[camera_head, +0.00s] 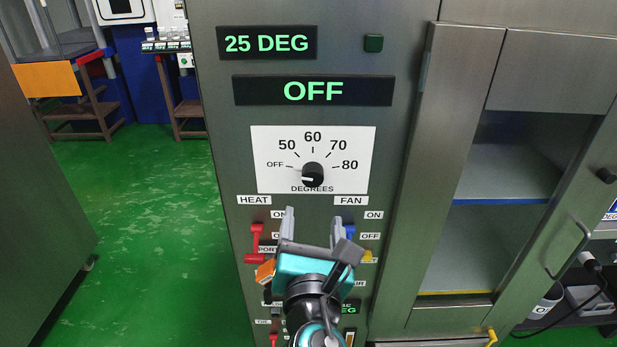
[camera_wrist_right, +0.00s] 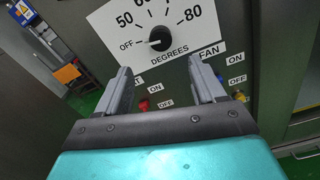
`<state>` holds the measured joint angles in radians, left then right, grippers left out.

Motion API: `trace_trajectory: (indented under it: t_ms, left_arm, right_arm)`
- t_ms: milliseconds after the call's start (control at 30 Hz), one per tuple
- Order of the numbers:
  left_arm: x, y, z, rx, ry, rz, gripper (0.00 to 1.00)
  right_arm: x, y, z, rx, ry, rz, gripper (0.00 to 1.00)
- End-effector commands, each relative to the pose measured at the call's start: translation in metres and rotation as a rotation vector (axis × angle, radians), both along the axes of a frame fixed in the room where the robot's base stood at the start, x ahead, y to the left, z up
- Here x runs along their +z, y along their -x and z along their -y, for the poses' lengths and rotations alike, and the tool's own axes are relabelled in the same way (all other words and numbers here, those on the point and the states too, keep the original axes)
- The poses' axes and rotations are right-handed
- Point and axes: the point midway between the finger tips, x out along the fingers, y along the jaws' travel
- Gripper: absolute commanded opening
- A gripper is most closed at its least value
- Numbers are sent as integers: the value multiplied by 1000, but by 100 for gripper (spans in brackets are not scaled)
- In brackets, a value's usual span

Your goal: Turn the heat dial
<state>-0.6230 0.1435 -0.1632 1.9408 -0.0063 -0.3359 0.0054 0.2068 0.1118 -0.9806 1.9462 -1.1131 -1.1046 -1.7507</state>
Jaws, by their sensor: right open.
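The heat dial is a black round knob (camera_head: 312,174) on a white scale plate (camera_head: 352,142) marked OFF, 50, 60, 70, 80 degrees. Its pale mark points left, toward OFF. The knob also shows in the right wrist view (camera_wrist_right: 160,38), beyond the fingertips. My right gripper (camera_head: 313,226) is open and empty, below the dial and in front of the switch rows; its fingers point up toward the plate, apart from the knob. The upper display (camera_head: 266,43) reads 25 DEG and the lower display (camera_head: 313,91) reads OFF. My left gripper is not in view.
A red HEAT lever (camera_head: 256,240) sits left of my right gripper and a blue FAN lever (camera_head: 350,232) right of it, both close. A cabinet with an open door (camera_head: 560,240) stands at the right. Green floor (camera_head: 150,220) is clear at the left.

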Motion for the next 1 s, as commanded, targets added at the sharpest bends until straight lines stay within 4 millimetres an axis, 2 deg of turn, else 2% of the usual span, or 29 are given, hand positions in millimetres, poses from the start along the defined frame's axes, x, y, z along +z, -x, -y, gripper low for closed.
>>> trace_trajectory:
  t_ms: [300, 500, 700, 1000]
  left_arm:
    - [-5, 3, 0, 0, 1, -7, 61]
    - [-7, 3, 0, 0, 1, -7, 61]
    - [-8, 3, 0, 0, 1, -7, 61]
    - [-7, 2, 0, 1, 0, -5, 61]
  right_arm:
    - [1, -65, 0, -1, -3, 2, 69]
    - [0, -99, 0, -1, -3, 0, 69]
    - [0, -115, 0, 1, -5, -2, 69]
    - [0, -117, 0, 1, -5, -2, 69]
